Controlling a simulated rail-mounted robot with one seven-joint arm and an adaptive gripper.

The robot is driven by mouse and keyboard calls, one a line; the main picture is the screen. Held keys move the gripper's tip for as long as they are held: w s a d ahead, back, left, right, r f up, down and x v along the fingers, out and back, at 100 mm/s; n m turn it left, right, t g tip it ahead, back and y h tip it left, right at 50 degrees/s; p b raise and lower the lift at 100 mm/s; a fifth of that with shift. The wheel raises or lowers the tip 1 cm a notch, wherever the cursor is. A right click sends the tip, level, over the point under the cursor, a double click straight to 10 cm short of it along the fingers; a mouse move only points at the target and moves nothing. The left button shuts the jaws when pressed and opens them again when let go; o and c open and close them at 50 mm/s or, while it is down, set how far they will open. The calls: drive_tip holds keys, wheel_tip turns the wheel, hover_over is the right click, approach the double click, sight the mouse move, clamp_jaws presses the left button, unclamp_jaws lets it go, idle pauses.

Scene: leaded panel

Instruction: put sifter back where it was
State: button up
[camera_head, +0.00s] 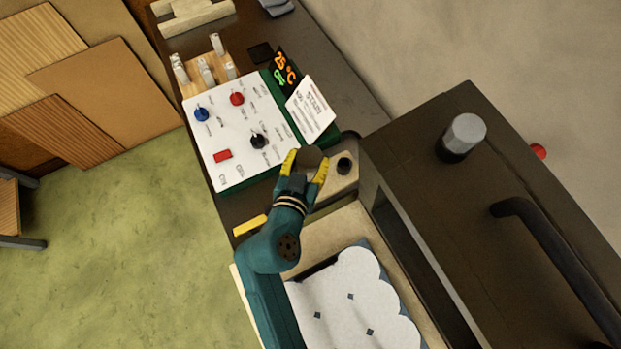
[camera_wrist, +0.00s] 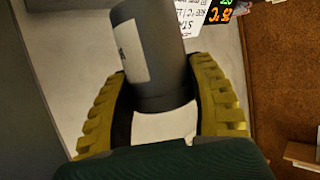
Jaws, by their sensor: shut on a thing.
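My gripper (camera_head: 307,166) has its yellow fingers closed around a dark grey cylinder, which I take to be the sifter (camera_head: 310,155). In the wrist view the sifter (camera_wrist: 152,50) is a grey cylinder with a pale label on its side. The fingers (camera_wrist: 165,100) grip it from both sides near its near end. In the head view the sifter is over or beside a beige block (camera_head: 338,184) with a black knob. I cannot tell whether it touches the block.
A white control panel (camera_head: 238,130) with knobs and a white card (camera_head: 311,109) lie beyond my gripper. A dark cabinet (camera_head: 420,130) with a grey cylinder (camera_head: 463,135) and a black handle stands at right. A white scalloped piece (camera_head: 350,300) lies below.

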drive_tip(key=shift+a+f+b, duration=0.1)
drive_tip(key=shift+f+b, duration=0.6)
wheel_tip(320, 180, down, 9)
drive_tip(key=shift+f+b, duration=0.2)
drive_tip(key=shift+b, duration=0.65)
drive_tip(key=shift+w, duration=0.1)
drive_tip(key=shift+f+b, duration=0.3)
drive_tip(key=o, duration=1.2)
drive_tip(key=shift+r, duration=0.1)
